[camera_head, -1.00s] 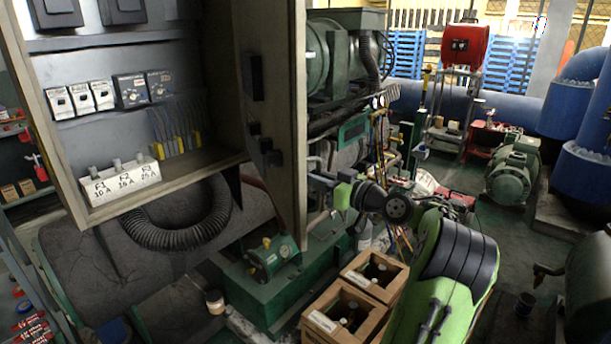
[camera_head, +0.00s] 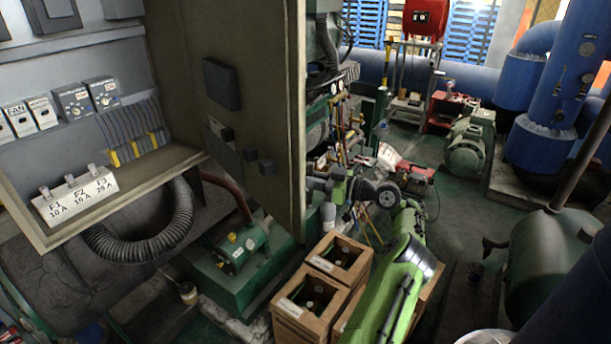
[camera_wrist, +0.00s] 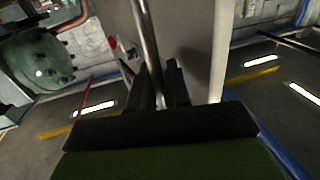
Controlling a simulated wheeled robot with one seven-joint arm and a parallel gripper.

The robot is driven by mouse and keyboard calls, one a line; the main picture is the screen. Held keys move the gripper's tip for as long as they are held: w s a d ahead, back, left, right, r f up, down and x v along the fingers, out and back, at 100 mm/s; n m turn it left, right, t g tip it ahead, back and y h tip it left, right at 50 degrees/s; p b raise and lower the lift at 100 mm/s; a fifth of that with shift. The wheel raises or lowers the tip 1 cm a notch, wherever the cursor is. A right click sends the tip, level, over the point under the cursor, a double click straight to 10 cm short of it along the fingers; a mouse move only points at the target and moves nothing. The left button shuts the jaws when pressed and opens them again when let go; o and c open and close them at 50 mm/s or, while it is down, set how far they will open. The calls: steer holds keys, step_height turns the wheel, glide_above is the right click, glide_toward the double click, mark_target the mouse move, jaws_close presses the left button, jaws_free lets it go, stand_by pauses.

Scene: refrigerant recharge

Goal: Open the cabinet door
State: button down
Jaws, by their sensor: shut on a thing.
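The grey cabinet (camera_head: 112,207) is at the left of the head view, with its inside showing. Its door (camera_head: 270,95) stands well open, swung out to the right, and its inner face is turned towards the head camera. My gripper (camera_head: 311,185) is at the door's outer side, partly hidden by the door edge. In the wrist view my gripper (camera_wrist: 165,88) is shut on the door handle (camera_wrist: 148,40), a slim metal bar that runs between the two dark fingers. The pale door panel also shows there (camera_wrist: 200,50).
Labelled fuses (camera_head: 75,195), switches and wires are in the cabinet. Wooden crates (camera_head: 310,298) stand on the floor below my arm. Green machinery (camera_head: 235,262) is below and behind the door. Some floor (camera_head: 445,225) is clear to the right.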

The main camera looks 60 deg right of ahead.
steer(key=shift+f, duration=0.35)
steer(key=c, duration=1.3)
jaws_free()
steer(key=shift+s+f, duration=0.1)
steer(key=shift+s, duration=0.05)
steer(key=shift+s, duration=0.2)
steer(key=s+d, duration=0.3)
steer(key=s, duration=1.2)
steer(key=shift+s, duration=0.15)
